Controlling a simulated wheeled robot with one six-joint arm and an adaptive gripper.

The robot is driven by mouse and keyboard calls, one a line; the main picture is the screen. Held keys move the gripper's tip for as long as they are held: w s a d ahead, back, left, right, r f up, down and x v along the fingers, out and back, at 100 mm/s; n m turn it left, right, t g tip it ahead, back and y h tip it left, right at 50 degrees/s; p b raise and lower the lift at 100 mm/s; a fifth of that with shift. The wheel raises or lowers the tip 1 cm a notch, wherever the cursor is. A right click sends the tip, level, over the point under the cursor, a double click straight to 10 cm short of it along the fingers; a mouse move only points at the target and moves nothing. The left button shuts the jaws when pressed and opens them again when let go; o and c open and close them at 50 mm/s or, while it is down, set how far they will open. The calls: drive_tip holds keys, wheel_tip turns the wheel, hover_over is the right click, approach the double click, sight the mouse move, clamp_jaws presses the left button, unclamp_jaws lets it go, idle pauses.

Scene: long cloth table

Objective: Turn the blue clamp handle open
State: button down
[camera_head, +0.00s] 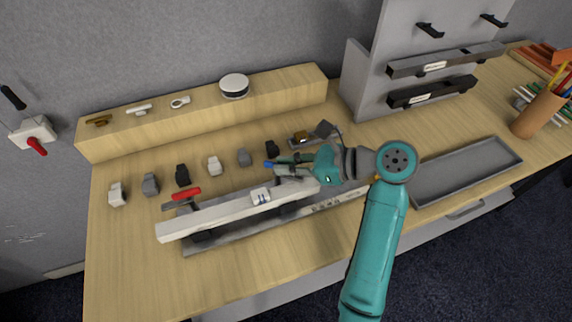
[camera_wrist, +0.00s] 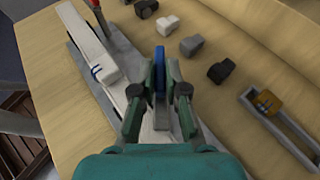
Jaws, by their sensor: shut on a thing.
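The blue clamp handle (camera_wrist: 159,60) stands between my gripper's fingertips in the wrist view; only a small blue end (camera_head: 268,164) shows in the head view. My gripper (camera_wrist: 159,80) is shut on the blue handle, one finger on each side. In the head view my gripper (camera_head: 280,166) reaches in from the right, low at the right part of the long white rail (camera_head: 205,215). The rail lies on a grey base (camera_head: 240,238). The clamp's lower part is hidden by my fingers.
A red handle (camera_head: 186,194) stands at the rail's left end. Several small blocks, such as a black one (camera_head: 182,175), line the table behind the rail. A wooden ledge (camera_head: 200,118) is at the back. A grey tray (camera_head: 465,170) lies empty at right.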

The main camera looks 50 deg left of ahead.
drive_tip(key=shift+w+a+n+g+h, duration=0.1)
drive_tip(key=shift+n+g+h, duration=0.45)
drive_tip(key=shift+n, duration=0.1)
drive_tip(key=shift+w+a+n+g+h, duration=0.1)
drive_tip(key=shift+n+g+h, duration=0.35)
drive_tip(key=shift+n+g, duration=0.15)
drive_tip(key=shift+n+h, duration=0.25)
drive_tip(key=shift+h, duration=0.05)
drive_tip(key=c, duration=1.2)
unclamp_jaws()
wheel_tip(320, 180, up, 10)
